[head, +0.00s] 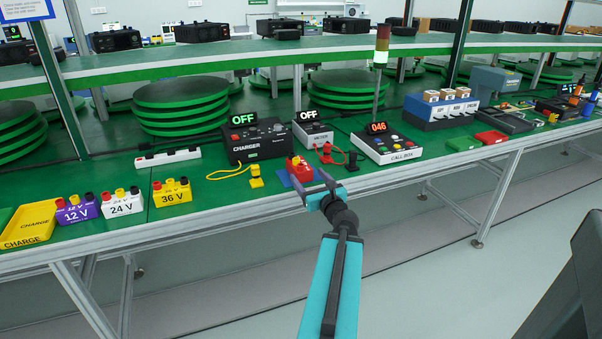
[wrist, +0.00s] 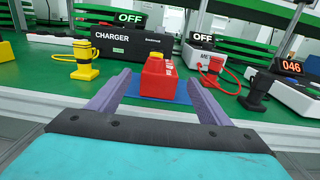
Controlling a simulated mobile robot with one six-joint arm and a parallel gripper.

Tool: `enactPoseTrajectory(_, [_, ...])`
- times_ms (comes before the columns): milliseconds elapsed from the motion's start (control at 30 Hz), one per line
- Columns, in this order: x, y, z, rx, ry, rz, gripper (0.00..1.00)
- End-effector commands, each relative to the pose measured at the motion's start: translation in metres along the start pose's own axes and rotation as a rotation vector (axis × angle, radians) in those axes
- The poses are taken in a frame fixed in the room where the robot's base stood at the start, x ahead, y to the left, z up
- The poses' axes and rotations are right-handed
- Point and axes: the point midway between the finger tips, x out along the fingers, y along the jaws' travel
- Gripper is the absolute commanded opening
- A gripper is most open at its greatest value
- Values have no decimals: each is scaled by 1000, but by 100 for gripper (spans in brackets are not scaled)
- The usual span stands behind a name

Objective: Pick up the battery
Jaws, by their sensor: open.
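The battery (head: 299,169), a small red block with terminals on top, stands upright on a blue mat (head: 284,180) near the bench's front edge. In the wrist view the battery (wrist: 158,82) is straight ahead, centred between my fingers, and the blue mat (wrist: 184,97) shows around it. My gripper (head: 313,182) is open and empty, just in front of the battery at the bench edge. In the wrist view the purple fingers of my gripper (wrist: 157,90) point toward the battery, one to each side. I cannot tell whether their tips reach past its front face.
Behind stands the black charger (head: 255,140), its display reading OFF. A yellow plug (head: 256,177) is at left and a black plug (head: 353,161) at right. A white meter box (head: 313,134) and call box (head: 387,147) stand right. Labelled 12 V, 24 V and 36 V blocks (head: 171,192) sit left.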

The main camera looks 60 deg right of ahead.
Motion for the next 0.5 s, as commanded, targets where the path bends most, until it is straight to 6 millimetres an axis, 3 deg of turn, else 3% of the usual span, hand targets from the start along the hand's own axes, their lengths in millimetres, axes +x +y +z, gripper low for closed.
enactPoseTrajectory(500, [7, 2, -1, -1, -2, -6, 72])
